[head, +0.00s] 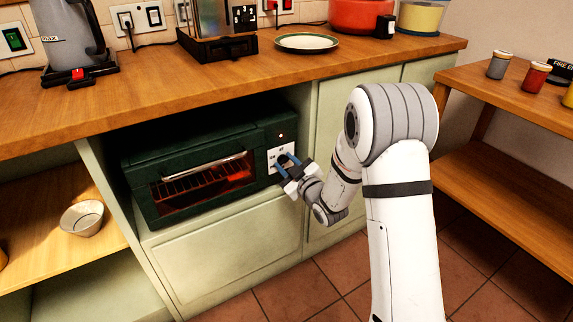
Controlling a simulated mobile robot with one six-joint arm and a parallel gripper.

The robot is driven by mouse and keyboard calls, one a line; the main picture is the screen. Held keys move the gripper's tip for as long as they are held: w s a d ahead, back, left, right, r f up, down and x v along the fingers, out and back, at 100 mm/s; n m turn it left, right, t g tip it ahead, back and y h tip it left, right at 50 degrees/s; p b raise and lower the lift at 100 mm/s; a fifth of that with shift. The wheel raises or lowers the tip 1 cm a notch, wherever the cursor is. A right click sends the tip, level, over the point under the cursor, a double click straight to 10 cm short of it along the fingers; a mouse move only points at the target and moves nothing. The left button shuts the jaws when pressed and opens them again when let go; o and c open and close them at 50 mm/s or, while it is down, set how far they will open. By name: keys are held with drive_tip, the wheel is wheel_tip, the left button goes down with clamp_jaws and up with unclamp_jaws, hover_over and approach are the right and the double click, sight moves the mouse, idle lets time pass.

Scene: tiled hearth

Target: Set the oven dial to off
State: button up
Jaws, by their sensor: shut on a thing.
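A dark green oven (195,165) sits in the open bay under the counter. Its inside glows red behind the glass door, which is closed with a silver handle across it. A pale control panel (277,154) is on the right of its front, with a small lit lamp (281,136) above it. My gripper (284,162) is at this panel, its blue fingers shut on the oven dial. The fingers hide the dial, so its setting cannot be read.
The wooden counter (240,84) overhangs the oven and holds a kettle (68,35), a toaster, a plate (306,42) and a red pot (357,15). A bowl (83,217) is on the left shelf. A wooden side table (505,95) with jars stands at right.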

drive_tip(key=shift+m, duration=0.4)
drive_tip(key=m+b, duration=0.1)
drive_tip(key=m, duration=0.3)
drive_tip(key=shift+m, duration=0.4)
drive_tip(key=m, duration=0.6)
drive_tip(key=shift+d, duration=0.1)
drive_tip(key=m+p, duration=0.1)
drive_tip(key=m, duration=0.5)
drive_tip(key=shift+w+m, duration=0.1)
drive_tip(key=shift+m, duration=0.3)
drive_tip(key=m+p, duration=0.1)
drive_tip(key=m, duration=0.1)
drive_tip(key=m+p, duration=0.1)
drive_tip(key=m, duration=0.2)
drive_tip(key=shift+d+f, duration=0.1)
drive_tip(key=shift+f, duration=0.1)
drive_tip(key=shift+m, duration=0.3)
drive_tip(key=o, duration=1)
